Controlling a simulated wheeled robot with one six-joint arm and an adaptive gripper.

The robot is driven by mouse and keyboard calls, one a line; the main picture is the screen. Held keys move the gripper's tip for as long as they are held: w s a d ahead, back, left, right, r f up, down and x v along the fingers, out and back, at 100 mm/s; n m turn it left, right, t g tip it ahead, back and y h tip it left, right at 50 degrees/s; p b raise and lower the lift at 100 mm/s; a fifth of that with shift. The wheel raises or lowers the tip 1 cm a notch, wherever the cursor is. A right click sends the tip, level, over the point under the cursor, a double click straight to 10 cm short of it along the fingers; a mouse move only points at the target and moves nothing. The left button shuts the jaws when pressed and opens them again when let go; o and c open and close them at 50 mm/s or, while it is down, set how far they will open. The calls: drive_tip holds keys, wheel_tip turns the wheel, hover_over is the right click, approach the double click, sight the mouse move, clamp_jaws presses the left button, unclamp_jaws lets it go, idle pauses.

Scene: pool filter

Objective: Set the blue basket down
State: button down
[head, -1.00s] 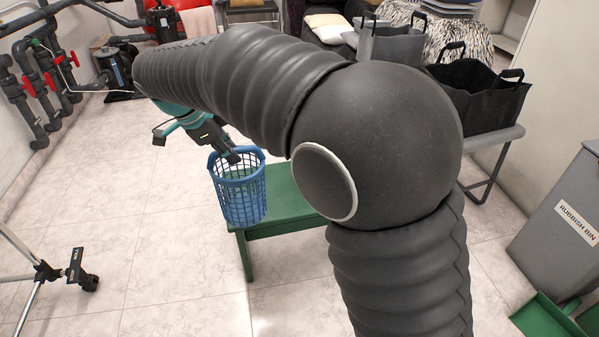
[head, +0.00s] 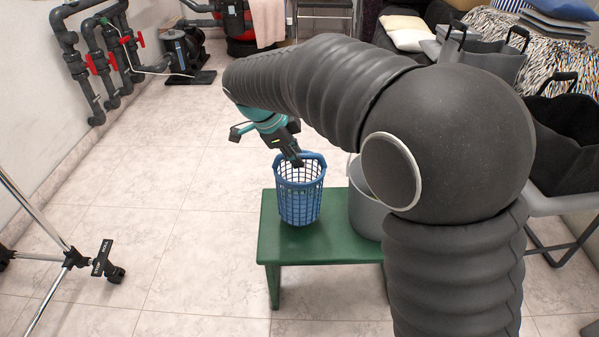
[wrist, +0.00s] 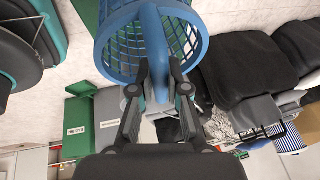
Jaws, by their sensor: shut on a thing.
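The blue lattice basket (head: 300,200) is upright over the left half of the green bench (head: 275,246) in the head view. Whether its base touches the bench top or hangs just above it, I cannot tell. My gripper (head: 294,158) is at the basket's rim, with the arm coming in from above. In the wrist view, my gripper (wrist: 160,82) is shut on the blue handle of the basket (wrist: 120,55). The handle runs between the fingertips, and the basket's open lattice shows behind it.
A grey bucket (head: 369,214) stands on the bench just right of the basket, partly hidden by my arm. A wheeled stand (head: 75,258) is at the left. Black bags (head: 565,150) are at the right. The tiled floor left of the bench is clear.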

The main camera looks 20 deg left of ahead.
drive_tip(key=shift+s+f, duration=0.1)
drive_tip(key=shift+f, duration=1.85)
drive_tip(key=shift+b, duration=0.3)
drive_tip(key=c, duration=1.2)
unclamp_jaws()
drive_tip(key=shift+o, duration=0.2)
drive_tip(key=p+v, duration=0.1)
drive_tip(key=v, duration=1.1)
drive_tip(key=shift+p, duration=0.35)
